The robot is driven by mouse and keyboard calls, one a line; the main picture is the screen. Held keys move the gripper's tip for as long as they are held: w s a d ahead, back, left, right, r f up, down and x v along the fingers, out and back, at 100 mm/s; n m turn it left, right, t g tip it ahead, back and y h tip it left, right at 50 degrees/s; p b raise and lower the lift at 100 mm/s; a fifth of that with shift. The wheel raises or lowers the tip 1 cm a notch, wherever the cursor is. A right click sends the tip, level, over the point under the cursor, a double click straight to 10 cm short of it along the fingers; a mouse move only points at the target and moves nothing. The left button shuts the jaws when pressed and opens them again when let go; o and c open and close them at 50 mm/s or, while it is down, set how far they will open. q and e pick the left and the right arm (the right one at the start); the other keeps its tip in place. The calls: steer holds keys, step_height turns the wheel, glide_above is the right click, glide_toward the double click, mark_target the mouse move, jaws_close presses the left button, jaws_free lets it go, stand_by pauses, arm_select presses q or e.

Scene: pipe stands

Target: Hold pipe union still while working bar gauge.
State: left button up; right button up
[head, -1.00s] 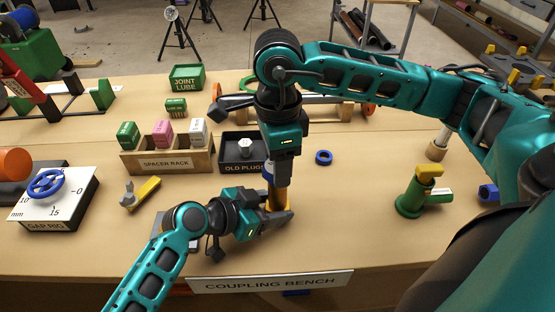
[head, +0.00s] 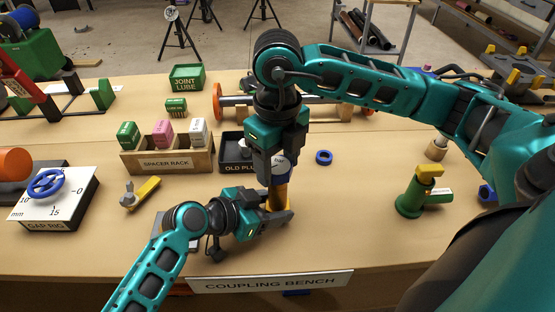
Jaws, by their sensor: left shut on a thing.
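The brass-coloured pipe union (head: 278,197) stands upright at the front middle of the bench. My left gripper (head: 280,216) is shut on its lower part, coming in from the left. The bar gauge (head: 282,167), with a white face marked "bar" and a blue body, sits at the top of the union. My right gripper (head: 277,172) points straight down at the gauge, with its dark fingers beside it. The fingers partly hide the gauge, and I cannot tell whether they grip it.
The spacer rack (head: 166,163) and the old plugs tray (head: 231,168) stand behind and left. A blue ring (head: 324,157) lies to the right, and a green stand with a yellow top (head: 410,200) is farther right. The bench is clear between the union and that stand.

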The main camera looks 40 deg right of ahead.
arm_select(q)
steer(key=shift+r, duration=0.1)
arm_select(e)
steer(key=o, duration=0.3)
steer(key=shift+r, duration=3.05)
steer(key=shift+r, duration=0.1)
step_height(320, 180, up, 12)
steer(key=shift+f, duration=0.1)
arm_select(q)
steer(key=o, duration=1.2)
steer(key=shift+o, duration=0.2)
steer(key=shift+a, duration=0.1)
